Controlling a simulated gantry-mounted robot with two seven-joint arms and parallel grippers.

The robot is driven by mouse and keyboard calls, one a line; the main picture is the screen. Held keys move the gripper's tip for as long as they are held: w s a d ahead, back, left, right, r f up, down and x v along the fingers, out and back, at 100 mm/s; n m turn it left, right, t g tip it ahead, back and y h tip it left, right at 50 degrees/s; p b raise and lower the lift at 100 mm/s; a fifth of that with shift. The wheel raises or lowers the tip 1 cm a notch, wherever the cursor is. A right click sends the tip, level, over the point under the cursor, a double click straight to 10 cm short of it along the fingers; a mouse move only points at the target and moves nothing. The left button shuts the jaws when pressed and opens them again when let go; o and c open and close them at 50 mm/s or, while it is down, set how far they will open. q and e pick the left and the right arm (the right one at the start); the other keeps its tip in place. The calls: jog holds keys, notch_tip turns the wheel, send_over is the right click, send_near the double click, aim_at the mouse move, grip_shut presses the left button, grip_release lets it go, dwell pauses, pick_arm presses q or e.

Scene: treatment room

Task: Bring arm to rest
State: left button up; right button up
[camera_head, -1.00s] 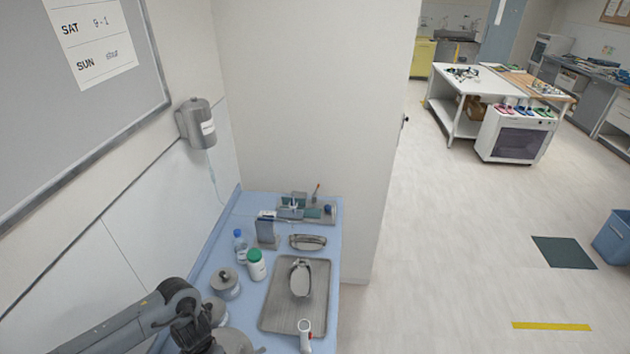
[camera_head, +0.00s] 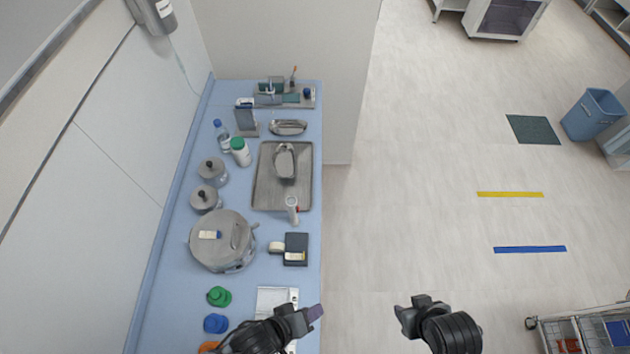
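My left gripper (camera_head: 312,314) is at the bottom, over the front right edge of the blue counter (camera_head: 267,223), pointing right. My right gripper (camera_head: 406,317) is at the bottom, right of the counter over the floor, pointing left. Its finger opening is not clear, and nothing is seen in it. The two grippers face each other with a gap between them.
The counter holds a large metal pot (camera_head: 222,241), a metal tray (camera_head: 264,199), a black box (camera_head: 296,243), a white tray (camera_head: 278,297) and green (camera_head: 219,296) and blue (camera_head: 215,323) items. A cart (camera_head: 587,329) stands at lower right. The floor between is clear.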

pick_arm(q)
jog(key=a+r+m+y, duration=0.2)
jog(key=a+r+y, duration=0.1)
jog(key=a, duration=0.7)
jog(key=a+r+m+g+y, duration=0.1)
jog(key=a+r+m+y, duration=0.1)
jog(key=a, duration=0.8)
jog(key=shift+s+a+r+m+y, duration=0.25)
jog(key=shift+r+m+y, duration=0.15)
jog(key=shift+r+y, duration=0.35)
jog(key=shift+c, duration=0.4)
